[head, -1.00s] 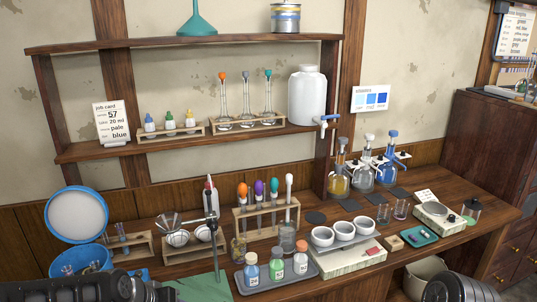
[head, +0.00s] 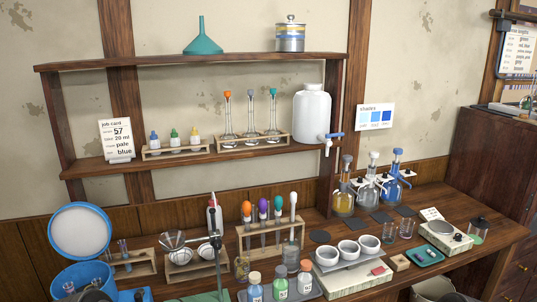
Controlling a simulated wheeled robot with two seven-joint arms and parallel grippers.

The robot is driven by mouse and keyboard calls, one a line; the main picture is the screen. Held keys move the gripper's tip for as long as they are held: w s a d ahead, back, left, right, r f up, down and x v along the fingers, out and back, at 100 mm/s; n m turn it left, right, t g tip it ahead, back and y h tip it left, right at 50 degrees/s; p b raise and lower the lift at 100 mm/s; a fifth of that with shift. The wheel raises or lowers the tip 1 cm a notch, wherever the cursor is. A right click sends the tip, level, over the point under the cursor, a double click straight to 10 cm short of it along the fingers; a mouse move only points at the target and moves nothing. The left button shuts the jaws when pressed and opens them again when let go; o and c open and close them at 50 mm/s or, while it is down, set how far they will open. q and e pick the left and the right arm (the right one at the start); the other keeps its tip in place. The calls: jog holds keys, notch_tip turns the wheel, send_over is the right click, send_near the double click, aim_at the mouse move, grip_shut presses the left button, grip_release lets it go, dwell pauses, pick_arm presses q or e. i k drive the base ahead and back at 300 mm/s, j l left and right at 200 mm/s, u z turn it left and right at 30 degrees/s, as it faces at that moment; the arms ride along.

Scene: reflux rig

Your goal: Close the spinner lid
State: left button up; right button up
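The spinner is a blue round tub (head: 82,278) at the lower left of the head view. Its lid (head: 80,231), a pale disc with a blue rim, stands raised and tilted up behind the tub, so it is open. Small tubes or slots show inside the tub, too small to make out clearly. A blue part of the spinner (head: 133,295) shows at its lower right. Neither of my grippers is in view.
A wooden rack with tubes (head: 134,264) stands just right of the spinner lid. A green-based stand (head: 218,262) and a rack of coloured-top droppers (head: 268,238) stand farther right. A shelf (head: 200,153) hangs above the bench.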

aim_at(81, 230)
jog(key=u, duration=1.3)
jog(key=i+l+u, duration=0.4)
jog(key=l, duration=0.2)
jog(key=k, duration=0.1)
